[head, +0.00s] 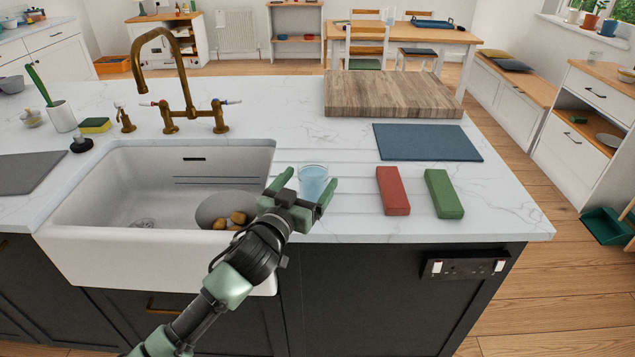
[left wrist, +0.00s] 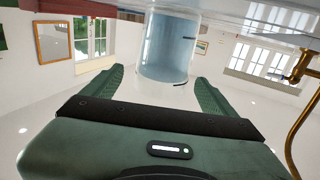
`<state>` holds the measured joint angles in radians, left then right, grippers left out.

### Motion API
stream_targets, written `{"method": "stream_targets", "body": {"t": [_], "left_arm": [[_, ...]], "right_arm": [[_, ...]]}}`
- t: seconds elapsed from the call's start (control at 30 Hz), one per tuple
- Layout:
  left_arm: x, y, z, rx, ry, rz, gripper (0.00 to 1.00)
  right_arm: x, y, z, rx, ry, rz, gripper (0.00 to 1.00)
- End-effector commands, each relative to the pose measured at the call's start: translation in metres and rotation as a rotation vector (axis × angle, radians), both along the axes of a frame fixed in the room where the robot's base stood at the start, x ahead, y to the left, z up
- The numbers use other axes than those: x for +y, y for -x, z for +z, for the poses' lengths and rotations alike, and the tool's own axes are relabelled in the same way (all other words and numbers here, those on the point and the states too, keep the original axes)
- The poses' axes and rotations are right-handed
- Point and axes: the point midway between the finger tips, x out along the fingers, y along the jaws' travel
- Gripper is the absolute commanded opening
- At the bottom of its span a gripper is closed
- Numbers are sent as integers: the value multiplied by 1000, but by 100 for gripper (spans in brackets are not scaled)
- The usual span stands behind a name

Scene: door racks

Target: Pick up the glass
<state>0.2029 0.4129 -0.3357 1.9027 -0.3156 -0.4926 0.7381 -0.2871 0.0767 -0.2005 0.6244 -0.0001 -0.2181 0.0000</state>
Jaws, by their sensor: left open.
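The glass (head: 313,182) is a clear, bluish tumbler standing upright on the white worktop, just right of the sink. It also shows in the left wrist view (left wrist: 168,48), at the top middle, upside down in that picture. My left gripper (head: 304,187) is open, with its green fingers on either side of the glass's near part. In the left wrist view the fingertips reach to about the glass's sides, with a gap visible on each side. My right gripper is not in view.
The sink (head: 90,250) with a brass tap (head: 172,95) lies left of the glass. A red block (head: 393,190) and a green block (head: 443,193) lie to the right. A blue mat (head: 427,142) and wooden board (head: 390,95) lie behind.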

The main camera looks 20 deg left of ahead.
Motion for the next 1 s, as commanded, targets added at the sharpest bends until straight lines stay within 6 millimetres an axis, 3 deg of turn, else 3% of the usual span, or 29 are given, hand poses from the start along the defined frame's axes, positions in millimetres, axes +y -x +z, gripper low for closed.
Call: {"method": "stream_targets", "body": {"t": [0.23,0.5,0.77,0.8,0.87,1.0], "left_arm": [[-2,-30,5,0,-1,1,88],[-4,-65,5,0,-1,2,88],[-5,-68,3,0,0,0,88],[-5,-67,3,0,0,0,85],[-5,-67,3,0,0,0,68],[-5,-67,3,0,0,0,29]], "right_arm": [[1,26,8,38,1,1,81],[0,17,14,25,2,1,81],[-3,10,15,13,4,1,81],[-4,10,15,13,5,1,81],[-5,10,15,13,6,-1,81],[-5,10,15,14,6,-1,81]]}}
